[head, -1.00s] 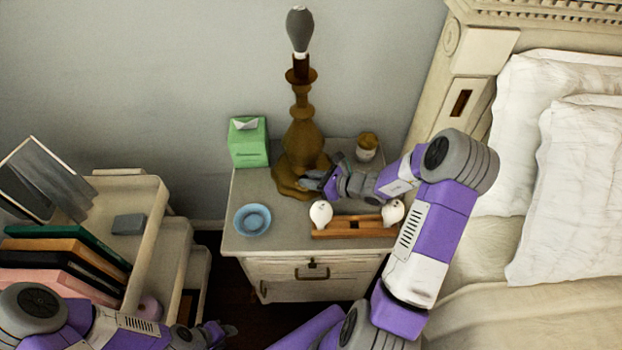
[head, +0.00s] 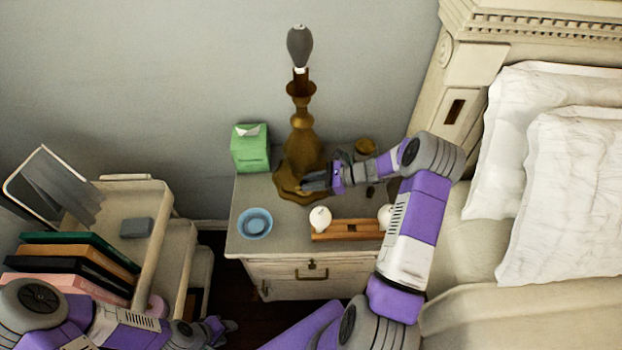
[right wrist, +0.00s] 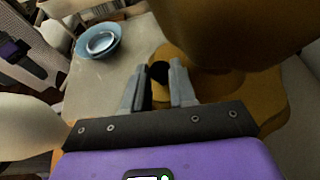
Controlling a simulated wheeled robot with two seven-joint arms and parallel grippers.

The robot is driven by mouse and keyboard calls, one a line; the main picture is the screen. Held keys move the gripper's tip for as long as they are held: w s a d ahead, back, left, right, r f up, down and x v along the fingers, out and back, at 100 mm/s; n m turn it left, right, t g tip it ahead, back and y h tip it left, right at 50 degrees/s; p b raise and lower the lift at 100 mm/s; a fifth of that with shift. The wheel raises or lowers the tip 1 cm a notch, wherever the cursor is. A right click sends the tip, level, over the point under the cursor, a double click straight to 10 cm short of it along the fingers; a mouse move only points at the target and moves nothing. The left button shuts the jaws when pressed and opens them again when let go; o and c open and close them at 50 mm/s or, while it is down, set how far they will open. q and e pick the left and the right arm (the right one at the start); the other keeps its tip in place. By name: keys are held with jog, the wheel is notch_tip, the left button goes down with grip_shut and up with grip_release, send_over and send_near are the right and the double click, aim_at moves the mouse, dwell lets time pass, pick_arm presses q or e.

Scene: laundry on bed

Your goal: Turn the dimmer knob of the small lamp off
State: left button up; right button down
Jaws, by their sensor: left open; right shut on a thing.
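The small lamp (head: 303,140) is bronze-brown, with a grey bulb (head: 299,45) on top and no shade. It stands upright at the back of the nightstand. My right gripper (head: 304,186) reaches in from the right, low at the front of the lamp's base. In the right wrist view its fingers (right wrist: 160,78) are shut on the dark round dimmer knob (right wrist: 159,72), beside the lamp's wavy base (right wrist: 215,95). The fingers hide part of the knob. My left gripper (head: 229,326) is open and empty, low near the shelf, away from the lamp.
The nightstand (head: 245,195) also holds a green tissue box (head: 250,152), a blue bowl (head: 255,223) and a wooden stand (head: 345,231) with white rounded figures. A jar (head: 365,146) stands behind my right arm. The bed is right; a shelf (head: 157,235) with books is left.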

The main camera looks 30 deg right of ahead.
jog(key=shift+w+d+n+g+y, duration=0.1)
jog(key=shift+w+n+g+y, duration=0.15)
jog(key=shift+n+g+y, duration=0.7)
jog(key=shift+w+d+n+g+b, duration=0.15)
jog(key=shift+n+g+b, duration=0.5)
jog(key=shift+n+g, duration=0.5)
jog(key=shift+y, duration=0.25)
jog(key=c, duration=1)
grip_release()
jog(key=shift+o, duration=0.2)
jog(key=shift+p+v, duration=0.6)
jog(key=shift+v, duration=3.15)
